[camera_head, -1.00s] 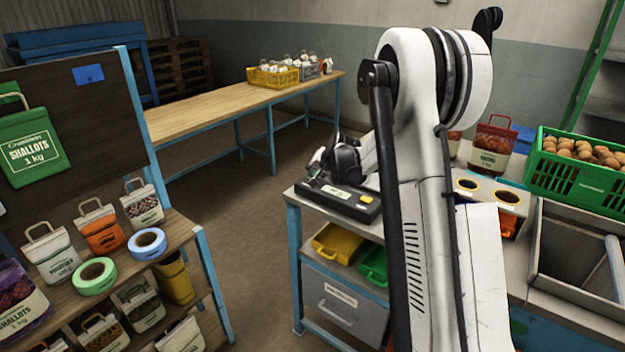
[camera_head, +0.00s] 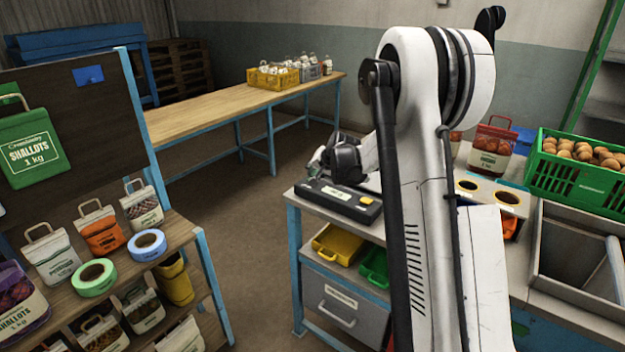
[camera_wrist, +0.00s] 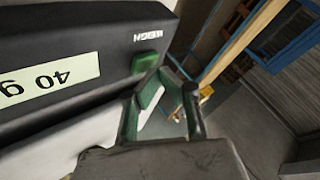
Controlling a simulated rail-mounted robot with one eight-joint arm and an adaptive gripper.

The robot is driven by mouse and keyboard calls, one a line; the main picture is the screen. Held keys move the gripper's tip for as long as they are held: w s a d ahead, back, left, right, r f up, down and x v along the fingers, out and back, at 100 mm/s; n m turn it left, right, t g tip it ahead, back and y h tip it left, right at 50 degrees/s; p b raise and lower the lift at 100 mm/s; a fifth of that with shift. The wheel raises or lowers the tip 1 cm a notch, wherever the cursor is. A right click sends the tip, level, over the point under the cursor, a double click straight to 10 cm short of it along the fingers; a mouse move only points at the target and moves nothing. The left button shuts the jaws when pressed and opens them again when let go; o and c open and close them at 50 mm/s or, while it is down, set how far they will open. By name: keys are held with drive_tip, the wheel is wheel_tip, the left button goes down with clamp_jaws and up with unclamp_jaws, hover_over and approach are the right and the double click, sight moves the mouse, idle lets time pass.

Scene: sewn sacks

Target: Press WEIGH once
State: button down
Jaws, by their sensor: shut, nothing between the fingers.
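The black scale (camera_head: 338,199) sits on the front left of the grey bench. In the wrist view its front panel (camera_wrist: 60,35) fills the left side, with a lit display (camera_wrist: 45,82) reading 40 g upside down. A WEIGH label (camera_wrist: 153,36) is beside a green button (camera_wrist: 148,62). My gripper (camera_wrist: 166,78) is shut and empty, its tips close to the green button. I cannot tell whether they touch it. In the head view my gripper (camera_head: 335,158) is over the scale's far side, partly hidden by my arm, and the green button cannot be made out.
A yellow bin (camera_head: 337,243) and a green bin (camera_head: 374,266) are below the scale. A green crate of onions (camera_head: 577,180) stands right of my arm. A shelf of small sacks and tape rolls (camera_head: 180,226) is at left. Floor between is clear.

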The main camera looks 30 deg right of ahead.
drive_tip(key=shift+r, duration=0.35)
drive_tip(key=shift+r+p, duration=1.05)
drive_tip(key=shift+r, duration=1.45)
